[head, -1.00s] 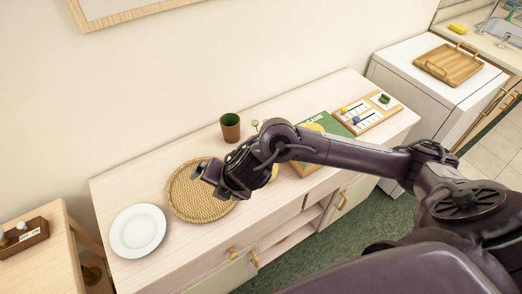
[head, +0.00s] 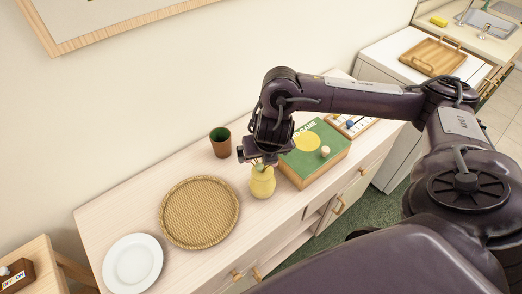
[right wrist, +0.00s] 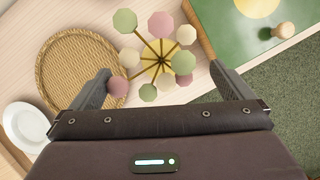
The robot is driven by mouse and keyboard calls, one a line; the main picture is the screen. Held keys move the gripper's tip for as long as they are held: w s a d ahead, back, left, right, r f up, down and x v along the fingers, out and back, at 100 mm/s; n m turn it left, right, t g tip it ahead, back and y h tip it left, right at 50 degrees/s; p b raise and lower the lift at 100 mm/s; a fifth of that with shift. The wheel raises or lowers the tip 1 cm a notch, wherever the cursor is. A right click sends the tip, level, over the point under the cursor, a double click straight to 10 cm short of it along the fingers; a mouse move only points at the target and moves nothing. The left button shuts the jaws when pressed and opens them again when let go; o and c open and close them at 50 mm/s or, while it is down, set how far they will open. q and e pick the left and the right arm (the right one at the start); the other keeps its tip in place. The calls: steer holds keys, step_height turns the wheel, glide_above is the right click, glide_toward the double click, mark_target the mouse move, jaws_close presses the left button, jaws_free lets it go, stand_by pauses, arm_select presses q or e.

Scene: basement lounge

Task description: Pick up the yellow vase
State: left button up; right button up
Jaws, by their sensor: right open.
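The yellow vase (head: 262,185) stands upright on the pale wooden cabinet, near its front edge. It holds several stems with round green, pink and cream heads (right wrist: 125,21), seen from above in the right wrist view. The stems and heads mostly hide the vase there. My right gripper (head: 262,158) is just above the vase, pointing down. In the right wrist view its two fingers (right wrist: 160,75) are spread wide, with the stem heads between and ahead of them. Nothing is gripped. My left gripper is not in view.
A round woven tray (head: 200,212) and a white plate (head: 132,264) lie left of the vase.

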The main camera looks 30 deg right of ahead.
steer(key=shift+p+x, duration=0.55)
steer(key=shift+x, duration=0.3)
steer(key=x, duration=0.3)
steer(key=shift+w+d+r, duration=0.1)
steer(key=shift+w+d, duration=0.05)
steer(key=shift+w+f, duration=0.15)
steer(key=shift+f, duration=0.1)
steer(key=c, duration=1.4)
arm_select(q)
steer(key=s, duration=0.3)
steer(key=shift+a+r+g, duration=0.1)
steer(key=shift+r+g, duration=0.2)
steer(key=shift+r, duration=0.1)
arm_select(e)
steer(key=shift+c, duration=0.8)
